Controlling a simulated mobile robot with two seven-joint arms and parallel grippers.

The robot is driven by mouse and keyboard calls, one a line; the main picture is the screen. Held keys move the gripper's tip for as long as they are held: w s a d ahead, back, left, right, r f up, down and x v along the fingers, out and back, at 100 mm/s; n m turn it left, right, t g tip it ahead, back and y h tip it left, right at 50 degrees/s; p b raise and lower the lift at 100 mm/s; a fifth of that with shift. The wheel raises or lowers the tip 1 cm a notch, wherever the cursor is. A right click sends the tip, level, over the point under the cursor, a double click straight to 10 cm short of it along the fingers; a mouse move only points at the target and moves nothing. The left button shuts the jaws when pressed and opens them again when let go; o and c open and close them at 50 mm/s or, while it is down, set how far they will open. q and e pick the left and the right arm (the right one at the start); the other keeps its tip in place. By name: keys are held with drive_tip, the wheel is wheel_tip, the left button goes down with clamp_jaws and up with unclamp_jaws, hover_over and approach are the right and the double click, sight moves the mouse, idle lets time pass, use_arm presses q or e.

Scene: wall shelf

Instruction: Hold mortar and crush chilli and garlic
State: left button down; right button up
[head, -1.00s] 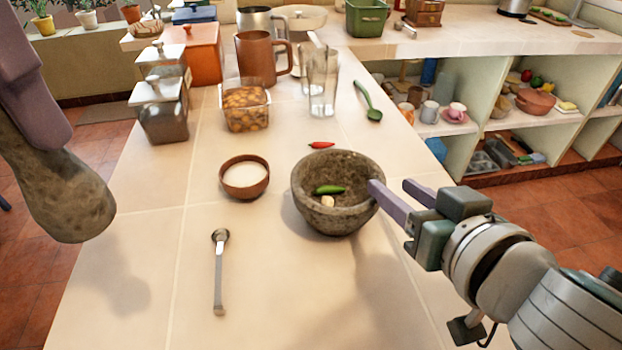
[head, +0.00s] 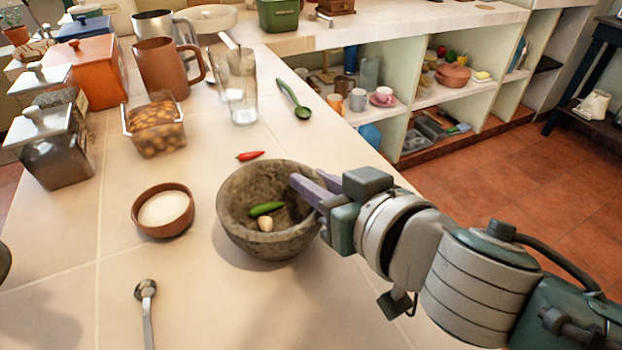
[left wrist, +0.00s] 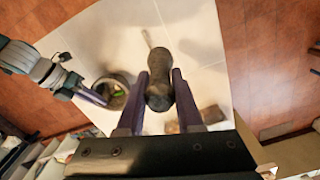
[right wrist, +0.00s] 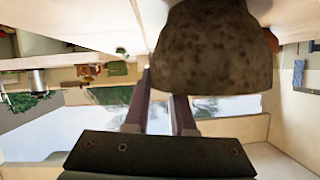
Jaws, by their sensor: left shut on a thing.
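The grey stone mortar (head: 240,220) stands upright on the counter, with a green chilli (head: 266,208) and a garlic clove (head: 265,224) inside. A red chilli (head: 250,155) lies on the counter just behind it. My right gripper (head: 310,183) is open at the mortar's right rim, one finger reaching over the rim. In the right wrist view the mortar (right wrist: 215,50) is beside the parted fingers (right wrist: 163,90). My left gripper (left wrist: 160,76) is shut on the dark stone pestle (left wrist: 160,98), held above the counter; only the pestle's edge shows at the head view's far left.
A salt bowl (head: 163,210) and a metal spoon (head: 147,305) are left of the mortar. The counter's front is mostly clear.

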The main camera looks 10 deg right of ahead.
idle(0.3)
use_arm(q)
drive_tip(key=shift+w+d, duration=0.1)
idle(2.4)
drive_tip(key=w+d+f+t+h, duration=0.1)
drive_tip(key=w+d+f, duration=1)
drive_tip(key=w+d, duration=0.2)
drive_tip(key=shift+w+d+f+t+h, duration=0.15)
drive_tip(key=shift+w+d+t+h, duration=0.2)
drive_tip(key=shift+d, duration=0.65)
drive_tip(key=shift+f, duration=0.3)
drive_tip(key=shift+x, duration=0.8)
drive_tip(key=shift+s+a+f, duration=0.1)
drive_tip(key=shift+a+f, duration=0.05)
drive_tip(key=shift+f, duration=0.15)
